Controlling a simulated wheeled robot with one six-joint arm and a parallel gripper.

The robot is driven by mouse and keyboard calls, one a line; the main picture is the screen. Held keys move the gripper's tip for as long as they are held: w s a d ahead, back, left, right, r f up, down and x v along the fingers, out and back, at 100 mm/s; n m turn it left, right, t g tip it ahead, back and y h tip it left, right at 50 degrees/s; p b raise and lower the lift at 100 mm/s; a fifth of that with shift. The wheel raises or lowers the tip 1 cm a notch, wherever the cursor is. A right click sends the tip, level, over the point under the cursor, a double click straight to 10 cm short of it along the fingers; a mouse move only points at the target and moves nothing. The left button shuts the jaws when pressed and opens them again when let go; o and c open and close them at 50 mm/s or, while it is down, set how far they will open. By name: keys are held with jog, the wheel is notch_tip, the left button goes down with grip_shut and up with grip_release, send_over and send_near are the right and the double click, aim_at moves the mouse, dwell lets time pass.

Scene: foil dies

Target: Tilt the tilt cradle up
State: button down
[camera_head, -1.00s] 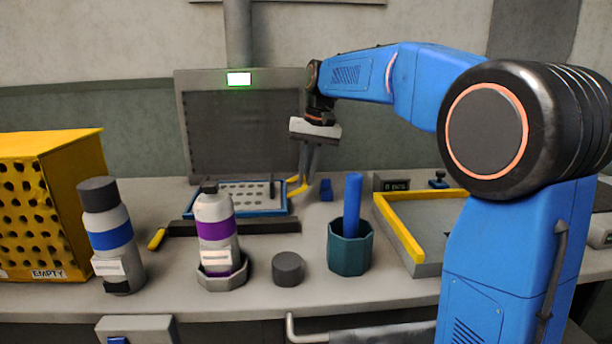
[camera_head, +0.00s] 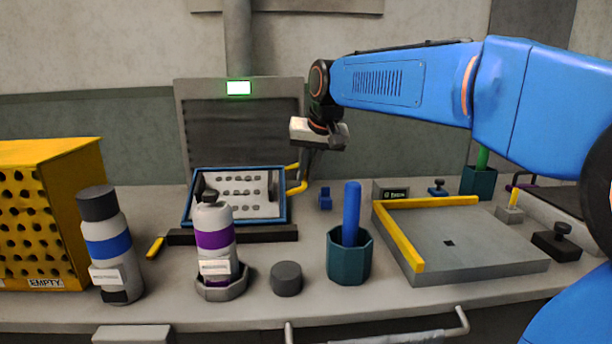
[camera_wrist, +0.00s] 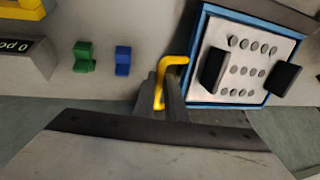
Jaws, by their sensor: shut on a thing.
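The tilt cradle is a blue-framed tray (camera_head: 284,206) in front of the grey hooded panel, tilted up at its back with its plate of several round foil dies facing forward. It also shows in the wrist view (camera_wrist: 199,30). A yellow bent handle (camera_head: 298,187) sticks out at its right side. My gripper (camera_wrist: 161,100) is shut on the yellow handle (camera_wrist: 174,60), seen in the wrist view. In the head view my gripper is above and behind the cradle's right edge, its fingers partly hidden by the wrist housing.
A bottle with a purple band (camera_head: 214,240) stands in a grey holder before the cradle. A blue-banded bottle (camera_head: 108,249) and yellow box (camera_head: 88,160) are left. A teal cup (camera_head: 349,262) and yellow-edged tray (camera_head: 480,252) are right. Small blue block (camera_head: 326,198) sits near the handle.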

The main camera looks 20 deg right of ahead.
jog(key=shift+s+a+r+t+h, duration=0.15)
jog(key=shift+s+r+t, duration=0.25)
jog(key=shift+s+t, duration=0.25)
jog(key=shift+s+a+r+t+h, duration=0.1)
jog(key=shift+s+r+t, duration=0.25)
jog(key=shift+s+t, duration=0.25)
jog(key=shift+s+a+r+t+h, duration=0.15)
jog(key=shift+s+r+t, duration=0.25)
jog(key=shift+s+t, duration=0.25)
jog(key=c, duration=1.8)
grip_release()
jog(key=shift+s, duration=0.1)
jog(key=v, duration=1.7)
jog(key=shift+s+d, duration=0.1)
jog(key=shift+s, duration=0.1)
